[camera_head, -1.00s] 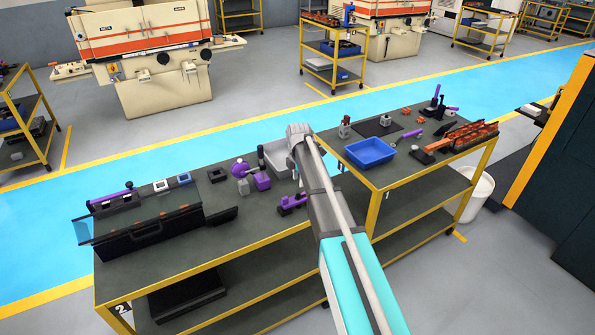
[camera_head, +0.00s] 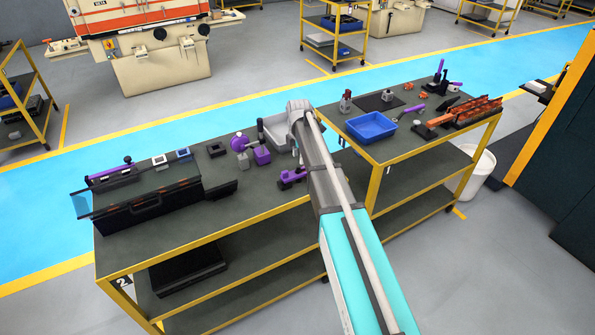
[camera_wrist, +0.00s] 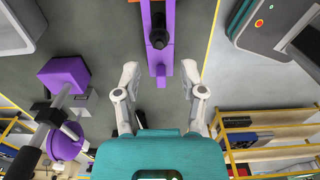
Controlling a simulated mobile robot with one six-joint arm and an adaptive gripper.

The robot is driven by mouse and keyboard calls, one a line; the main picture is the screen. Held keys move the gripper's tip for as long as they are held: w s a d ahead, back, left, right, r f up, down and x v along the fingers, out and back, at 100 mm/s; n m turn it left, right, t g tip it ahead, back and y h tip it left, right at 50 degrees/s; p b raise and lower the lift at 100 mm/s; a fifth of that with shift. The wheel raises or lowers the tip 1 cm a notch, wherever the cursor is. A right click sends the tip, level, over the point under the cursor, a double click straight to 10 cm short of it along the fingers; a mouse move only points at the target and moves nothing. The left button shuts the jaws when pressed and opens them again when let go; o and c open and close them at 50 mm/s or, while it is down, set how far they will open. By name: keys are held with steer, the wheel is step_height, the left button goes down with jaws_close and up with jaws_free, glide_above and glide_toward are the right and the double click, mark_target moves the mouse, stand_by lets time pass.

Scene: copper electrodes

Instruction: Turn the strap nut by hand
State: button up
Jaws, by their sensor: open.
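In the wrist view a purple fixture (camera_wrist: 156,65) with a narrow upright bar lies ahead of my gripper. A dark round knob or nut (camera_wrist: 158,38) sits on it, and I cannot tell for sure that this is the strap nut. A similar purple piece (camera_head: 290,177) is on the table beside my arm in the head view. My gripper (camera_wrist: 160,78) is open, its two fingers apart on either side of the fixture's lower end, with nothing visibly held. My arm hides the gripper in the head view.
A purple block (camera_wrist: 65,75) and a purple round part (camera_wrist: 65,142) stand left in the wrist view. A blue tray (camera_head: 371,127) and orange parts (camera_head: 470,112) are on the right table.

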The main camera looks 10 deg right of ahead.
mark_target(299, 169)
steer(key=shift+f+b, duration=2.2)
steer(key=shift+f, duration=0.35)
steer(key=shift+f+b, duration=0.35)
steer(key=shift+b, duration=0.05)
jaws_close()
